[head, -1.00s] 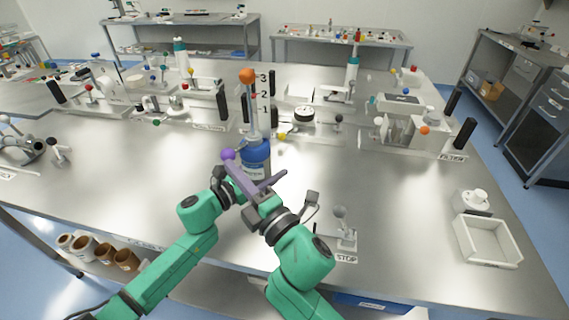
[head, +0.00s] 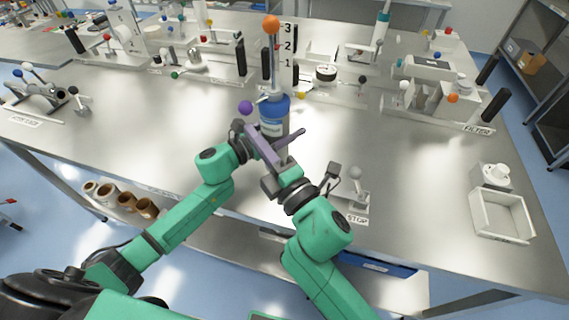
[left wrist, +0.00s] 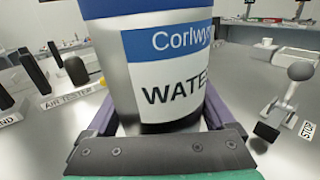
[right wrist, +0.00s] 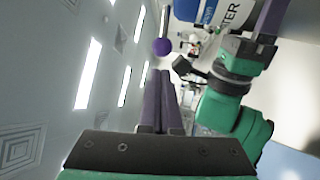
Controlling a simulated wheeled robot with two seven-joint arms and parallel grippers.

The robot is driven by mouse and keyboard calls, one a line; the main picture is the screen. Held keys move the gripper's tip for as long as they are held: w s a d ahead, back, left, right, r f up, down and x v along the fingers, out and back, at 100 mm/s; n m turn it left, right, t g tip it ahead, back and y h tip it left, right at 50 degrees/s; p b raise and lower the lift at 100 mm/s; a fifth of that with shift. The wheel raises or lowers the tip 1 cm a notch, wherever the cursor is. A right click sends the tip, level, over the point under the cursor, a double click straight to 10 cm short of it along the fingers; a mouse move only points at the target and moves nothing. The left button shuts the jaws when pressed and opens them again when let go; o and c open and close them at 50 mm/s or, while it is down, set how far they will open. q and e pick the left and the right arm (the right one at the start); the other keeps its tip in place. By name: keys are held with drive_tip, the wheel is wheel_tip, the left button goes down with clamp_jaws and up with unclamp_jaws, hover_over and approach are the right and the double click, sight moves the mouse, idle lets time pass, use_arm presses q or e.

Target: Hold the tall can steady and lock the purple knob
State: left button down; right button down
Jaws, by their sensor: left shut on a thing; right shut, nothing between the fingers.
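The tall can (head: 273,128) has a blue top and a white and blue label reading "WATER". It stands upright in the head view, and its label fills the left wrist view (left wrist: 165,75). My left gripper (head: 274,134) is shut around the can, one purple finger on each side. The purple knob (head: 245,107) is a round ball at the can's left side. My right gripper (head: 238,127) is shut and empty just below the knob. In the right wrist view the purple knob (right wrist: 161,46) is just beyond the closed fingertips (right wrist: 160,75), apparently apart from them.
An orange ball (head: 271,25) tops a rod above the can, beside a numbered white scale (head: 288,48). A small STOP stand (head: 356,195) is right of my left gripper. A white tray (head: 502,215) is at the right edge.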

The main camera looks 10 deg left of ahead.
use_arm(q)
drive_tip(key=shift+s+d+f, duration=0.1)
drive_tip(key=shift+f, duration=0.45)
use_arm(e)
drive_tip(key=s+a+v, duration=0.1)
drive_tip(key=v, duration=0.9)
drive_tip(key=shift+s, duration=0.6)
use_arm(q)
drive_tip(key=shift+r, duration=0.35)
use_arm(e)
drive_tip(key=shift+w+f, duration=0.1)
use_arm(q)
unclamp_jaws()
drive_tip(key=shift+w+r, duration=0.15)
drive_tip(key=shift+w, duration=0.05)
drive_tip(key=v, duration=1.2)
drive_tip(key=shift+s, duration=0.1)
